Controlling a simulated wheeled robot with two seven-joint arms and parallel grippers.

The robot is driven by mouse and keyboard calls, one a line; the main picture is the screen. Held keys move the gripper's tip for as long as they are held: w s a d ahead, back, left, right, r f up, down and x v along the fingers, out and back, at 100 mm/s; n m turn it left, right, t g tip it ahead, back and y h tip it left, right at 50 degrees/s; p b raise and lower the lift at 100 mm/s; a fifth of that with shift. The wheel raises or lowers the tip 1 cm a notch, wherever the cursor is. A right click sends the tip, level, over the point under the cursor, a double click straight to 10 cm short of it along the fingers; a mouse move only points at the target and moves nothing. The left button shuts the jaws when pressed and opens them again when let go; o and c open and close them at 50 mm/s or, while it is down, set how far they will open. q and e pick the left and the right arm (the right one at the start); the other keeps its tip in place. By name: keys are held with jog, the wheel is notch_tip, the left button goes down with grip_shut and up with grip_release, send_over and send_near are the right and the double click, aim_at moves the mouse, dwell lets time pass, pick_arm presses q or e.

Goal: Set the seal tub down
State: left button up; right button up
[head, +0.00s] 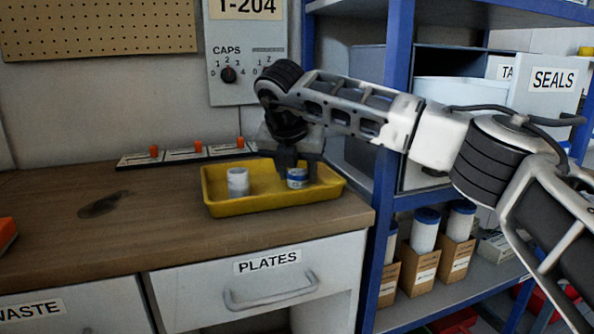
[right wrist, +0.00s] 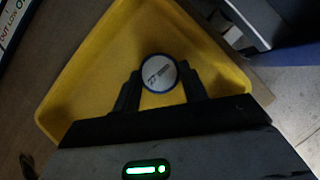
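The seal tub (head: 297,178), a small white tub with a blue band and a printed lid, is at the right part of the yellow tray (head: 262,207). My right gripper (head: 297,172) points down over it with one finger on each side. The right wrist view shows the round lid of the tub (right wrist: 158,72) between the two fingertips (right wrist: 159,80), which appear to touch its sides. I cannot tell whether its base rests on the tray floor. A second white tub (head: 238,182) stands in the tray to the left. My left gripper is not in view.
The tray sits on a wooden bench (head: 130,225) near its right end, above a PLATES drawer (head: 268,264). Small orange-topped switches (head: 198,147) stand behind it. A blue shelf post (head: 385,210) rises at the right. The bench left of the tray is mostly clear.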

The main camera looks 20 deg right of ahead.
jog(key=o, duration=0.3)
jog(key=shift+o, duration=0.2)
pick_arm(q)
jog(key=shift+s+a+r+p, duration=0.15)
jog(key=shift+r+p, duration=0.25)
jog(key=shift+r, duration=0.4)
pick_arm(e)
jog(key=v, duration=1.2)
jog(key=shift+r, duration=0.1)
